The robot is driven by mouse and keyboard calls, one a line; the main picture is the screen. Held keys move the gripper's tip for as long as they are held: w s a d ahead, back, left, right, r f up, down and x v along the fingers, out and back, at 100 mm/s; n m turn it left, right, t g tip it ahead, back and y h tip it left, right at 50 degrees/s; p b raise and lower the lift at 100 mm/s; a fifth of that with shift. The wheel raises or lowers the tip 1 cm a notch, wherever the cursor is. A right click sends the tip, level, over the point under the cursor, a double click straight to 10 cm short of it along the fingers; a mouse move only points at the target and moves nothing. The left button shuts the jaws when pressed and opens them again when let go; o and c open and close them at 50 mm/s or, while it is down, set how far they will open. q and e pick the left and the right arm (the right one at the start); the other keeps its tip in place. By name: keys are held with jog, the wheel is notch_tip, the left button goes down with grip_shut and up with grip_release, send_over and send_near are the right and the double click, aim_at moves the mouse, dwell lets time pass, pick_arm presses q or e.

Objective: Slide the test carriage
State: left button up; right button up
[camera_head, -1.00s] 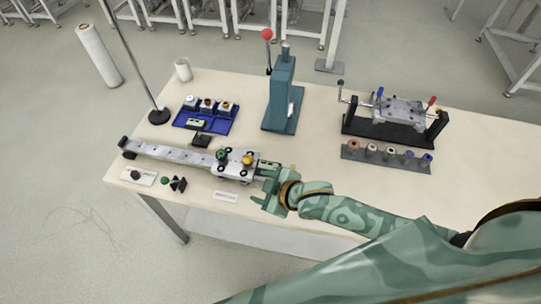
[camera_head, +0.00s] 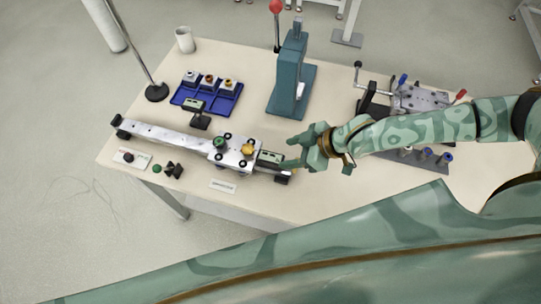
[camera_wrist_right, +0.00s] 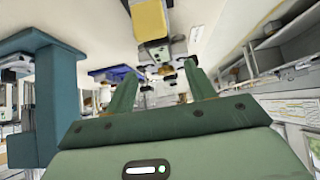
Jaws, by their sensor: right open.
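The test carriage (camera_head: 233,158) is a silver plate with a green knob and a yellow knob. It sits on the right part of a long pale rail (camera_head: 165,136) with a dark left end, lying along the table's near side. My right gripper (camera_head: 295,150) is by the rail's right end, right of the carriage. Its fingers are apart and nothing shows between them. My left gripper is not in view.
A teal press (camera_head: 288,78) with a red-balled lever stands behind the rail. A blue tray (camera_head: 222,101) holds several small parts. A control box (camera_head: 130,159) and a green knob (camera_head: 157,168) lie in front. My right arm partly covers a crank fixture (camera_head: 415,98).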

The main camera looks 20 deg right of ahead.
aim_at(271, 157)
jog(key=b+x, duration=0.1)
jog(key=x, duration=0.6)
jog(key=shift+w+a+f+b, duration=0.2)
jog(key=shift+a+f+b, duration=0.15)
jog(key=shift+f, duration=0.05)
grip_shut()
jog(key=w+a, duration=0.1)
jog(key=a, duration=0.1)
jog(key=w+a, duration=0.1)
jog(key=a, duration=0.1)
jog(key=w+a, duration=0.2)
jog(key=shift+a+r, duration=0.1)
jog(key=w+a, duration=0.1)
jog(key=a, duration=0.1)
jog(key=w+a+b, duration=0.1)
jog(key=w+a, duration=0.1)
jog(key=a, duration=0.1)
jog(key=w+a+b, duration=0.1)
jog(key=w+a, duration=0.1)
jog(key=a, duration=0.1)
jog(key=shift+w, duration=0.25)
